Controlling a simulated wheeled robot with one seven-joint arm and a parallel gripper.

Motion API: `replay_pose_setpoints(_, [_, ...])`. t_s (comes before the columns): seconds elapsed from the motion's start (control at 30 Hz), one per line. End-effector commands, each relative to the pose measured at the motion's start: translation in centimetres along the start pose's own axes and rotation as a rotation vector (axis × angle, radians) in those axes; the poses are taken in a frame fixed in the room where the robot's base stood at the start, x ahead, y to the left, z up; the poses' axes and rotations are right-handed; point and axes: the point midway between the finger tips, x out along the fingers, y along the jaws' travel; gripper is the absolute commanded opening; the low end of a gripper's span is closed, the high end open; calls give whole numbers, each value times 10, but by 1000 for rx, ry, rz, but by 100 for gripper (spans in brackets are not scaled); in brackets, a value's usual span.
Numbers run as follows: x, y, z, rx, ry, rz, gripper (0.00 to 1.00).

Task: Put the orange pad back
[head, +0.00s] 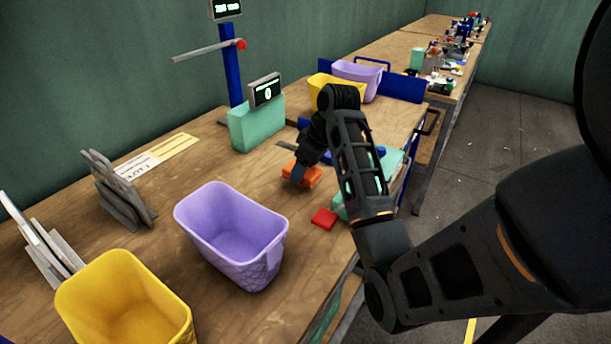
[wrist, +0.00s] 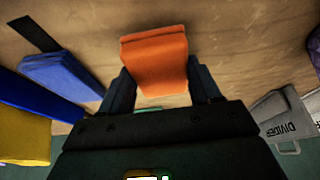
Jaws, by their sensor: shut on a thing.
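The orange pad (head: 312,177) is in the middle of the wooden table in the head view, at my gripper's fingertips. My gripper (head: 299,172) points down at the table and is shut on the pad. In the wrist view the orange pad (wrist: 156,60) sits between the two dark fingers of my gripper (wrist: 163,88). Its far end sticks out past the fingertips. I cannot tell whether the pad touches the table.
A red pad (head: 324,218) lies nearer, beside a purple bin (head: 215,262). A yellow bin (head: 125,305) stands at front left. A green device with a display (head: 257,125) stands behind. Grey dividers (head: 118,190) stand left. A blue pad (wrist: 62,72) lies left in the wrist view.

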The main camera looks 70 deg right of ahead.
Motion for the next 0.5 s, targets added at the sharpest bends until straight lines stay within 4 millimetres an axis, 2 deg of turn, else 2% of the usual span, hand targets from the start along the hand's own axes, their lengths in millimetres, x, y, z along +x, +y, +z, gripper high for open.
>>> replay_pose_setpoints(0.1, [17,0,9,2,-3,-2,29])
replay_pose_setpoints(0.2, [25,0,11,1,-2,-1,29])
replay_pose_setpoints(0.5, [27,0,12,0,-1,-1,29])
